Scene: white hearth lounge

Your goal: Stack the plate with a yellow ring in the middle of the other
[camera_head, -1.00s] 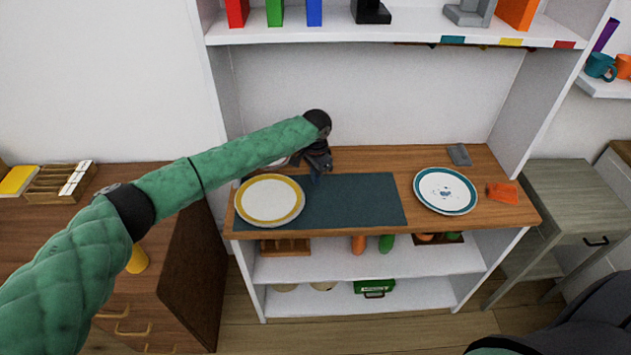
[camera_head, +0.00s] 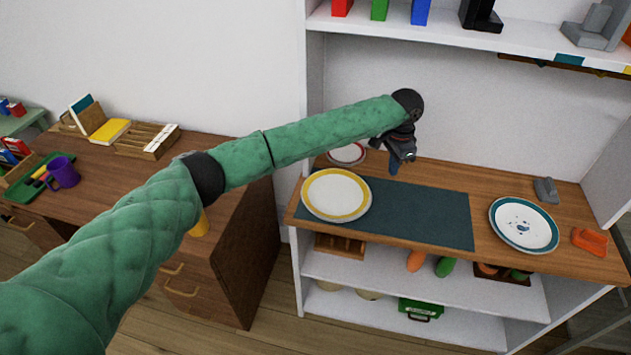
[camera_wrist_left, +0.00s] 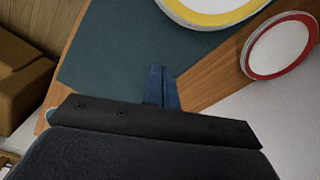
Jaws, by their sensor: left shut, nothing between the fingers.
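The plate with a yellow ring (camera_head: 336,194) lies flat at the left end of the shelf top, partly on the dark mat (camera_head: 430,216). The plate with a teal rim (camera_head: 523,225) and small blue marks lies flat at the right of the mat. My left gripper (camera_head: 394,168) is shut and empty above the back of the mat, right of the yellow-ringed plate. In the left wrist view its blue fingertips (camera_wrist_left: 162,88) are together over the mat edge, and the yellow-ringed plate (camera_wrist_left: 212,10) shows at the top. My right gripper is not in view.
A red-rimmed plate (camera_head: 347,154) lies behind the yellow-ringed one and shows in the left wrist view (camera_wrist_left: 280,47). A grey object (camera_head: 546,190) and an orange object (camera_head: 590,241) flank the teal-rimmed plate. The mat's middle is clear. An upper shelf (camera_head: 440,33) hangs above.

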